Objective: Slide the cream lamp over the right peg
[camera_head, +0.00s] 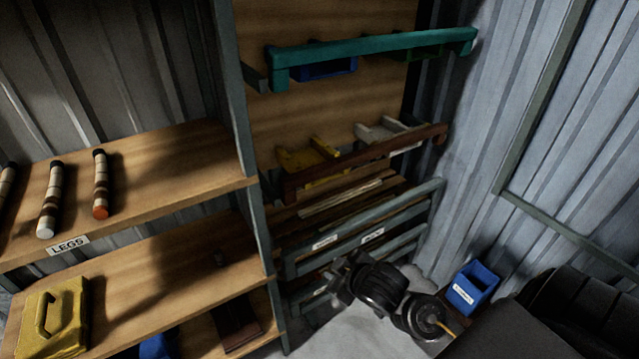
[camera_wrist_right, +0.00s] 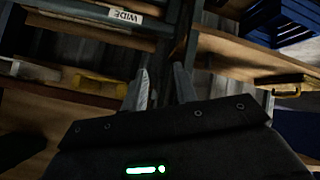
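I cannot make out the cream lamp or the right peg in either view. My right gripper (camera_head: 343,277) is at the lower middle of the head view, in front of the labelled grey rails of the rack. In the right wrist view its two grey fingers (camera_wrist_right: 160,88) stand apart, with nothing seen between them. Shelving shows beyond the fingertips. My left gripper is not in view.
A wooden shelf (camera_head: 150,195) at left holds striped rods (camera_head: 101,183) above a "LEGS" label. A yellow handled block (camera_head: 52,318) lies below. A teal bar (camera_head: 370,46) and brown bar (camera_head: 370,160) cross the rack. A blue bin (camera_head: 473,289) stands right of my gripper.

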